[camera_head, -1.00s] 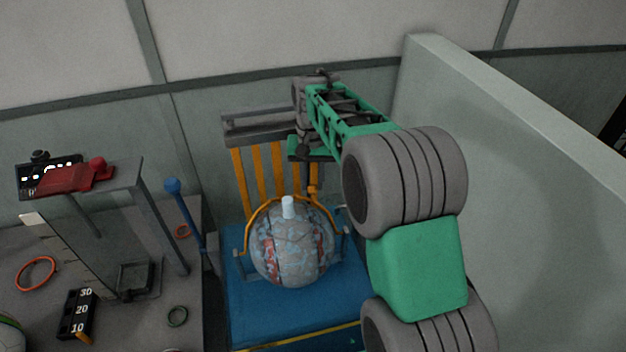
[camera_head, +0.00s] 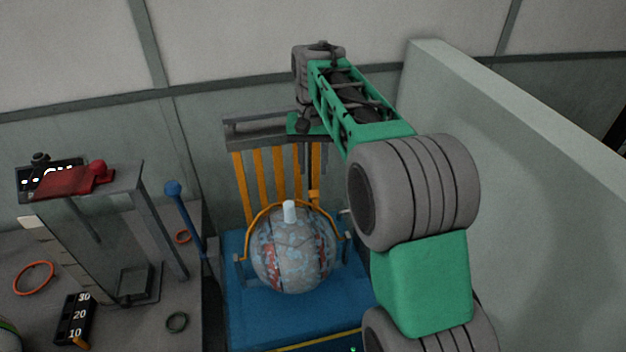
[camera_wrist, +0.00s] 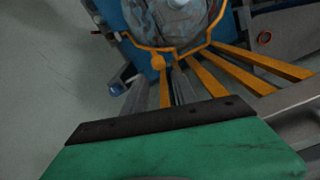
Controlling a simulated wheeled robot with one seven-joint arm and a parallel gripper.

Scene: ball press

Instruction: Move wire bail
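The wire bail (camera_head: 262,210) is a thin orange arch over a mottled grey, blue and red ball (camera_head: 292,250). The ball has a white stub on top and sits on a blue base (camera_head: 270,317). My gripper (camera_head: 313,172) hangs above and behind the ball, in front of orange slats. Its two grey fingers look apart, with nothing held between them. The wrist view shows the bail's knob beyond the fingers, clear of them.
Orange upright slats (camera_head: 255,175) under a grey crossbar (camera_head: 250,130) stand behind the ball. A pale wall (camera_head: 530,170) rises close on the right. At left, a grey table (camera_head: 50,245) holds a stand, rings and a numbered block (camera_head: 75,318). A blue-knobbed lever (camera_head: 180,205) stands beside it.

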